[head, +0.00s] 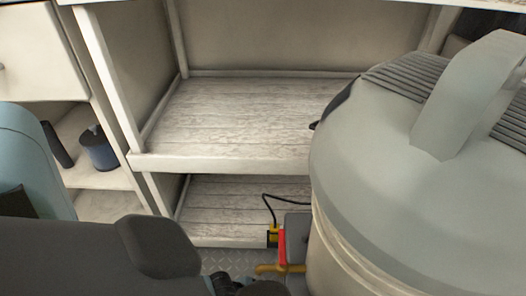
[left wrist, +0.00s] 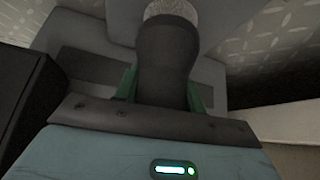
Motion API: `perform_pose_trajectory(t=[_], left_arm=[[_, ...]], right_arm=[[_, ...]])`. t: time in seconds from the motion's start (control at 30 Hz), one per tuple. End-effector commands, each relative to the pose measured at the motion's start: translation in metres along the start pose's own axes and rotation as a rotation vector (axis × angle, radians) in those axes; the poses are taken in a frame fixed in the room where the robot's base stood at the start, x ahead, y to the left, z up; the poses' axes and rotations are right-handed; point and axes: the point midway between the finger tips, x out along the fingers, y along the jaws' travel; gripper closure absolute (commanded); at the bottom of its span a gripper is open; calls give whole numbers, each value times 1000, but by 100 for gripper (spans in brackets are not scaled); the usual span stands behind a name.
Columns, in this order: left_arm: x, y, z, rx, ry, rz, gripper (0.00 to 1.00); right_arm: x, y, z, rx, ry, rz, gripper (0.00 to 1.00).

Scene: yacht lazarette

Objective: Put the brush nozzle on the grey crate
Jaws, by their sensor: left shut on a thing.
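In the left wrist view the brush nozzle (left wrist: 167,50) is a dark, rounded piece with a pale bristled end pointing to the top edge. My left gripper (left wrist: 164,88) is shut on it, with green finger edges showing on both sides. Behind it is a grey, flat-sided shape (left wrist: 88,32); I cannot tell whether this is the grey crate. In the head view my left arm fills the lower left, and the gripper and nozzle cannot be made out clearly. No grey crate is clearly recognisable there. My right gripper is not in view.
A large pale canister (head: 375,190) with a handled lid fills the right of the head view. A two-level wooden shelf (head: 235,115) is bare on top. A red-and-yellow item (head: 276,238) with a black cable sits below. A blue-and-black cup (head: 97,150) stands in the left cabinet.

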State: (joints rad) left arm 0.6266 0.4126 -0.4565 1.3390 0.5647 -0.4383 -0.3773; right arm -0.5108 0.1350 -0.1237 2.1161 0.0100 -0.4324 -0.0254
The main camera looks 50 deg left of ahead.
Motion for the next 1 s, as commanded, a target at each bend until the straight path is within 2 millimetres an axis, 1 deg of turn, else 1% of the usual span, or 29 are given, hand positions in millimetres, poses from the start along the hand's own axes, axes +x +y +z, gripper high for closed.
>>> perform_pose_trajectory(t=[0.17, 0.2, 0.37, 0.73, 0.87, 1.0], left_arm=[[1, 0, 1, 0, 1, 0, 83], [2, 0, 1, 0, 0, 0, 59], [1, 0, 1, -1, 0, 0, 38], [-2, 0, -1, 0, 1, 0, 38], [-19, 0, -1, 0, 0, -1, 38], [-48, -1, -2, 1, 2, -2, 38]], right_arm=[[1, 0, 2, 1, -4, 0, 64], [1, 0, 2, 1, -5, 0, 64], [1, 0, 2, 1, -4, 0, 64], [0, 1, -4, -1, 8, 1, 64], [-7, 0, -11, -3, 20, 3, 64], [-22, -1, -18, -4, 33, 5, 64]])
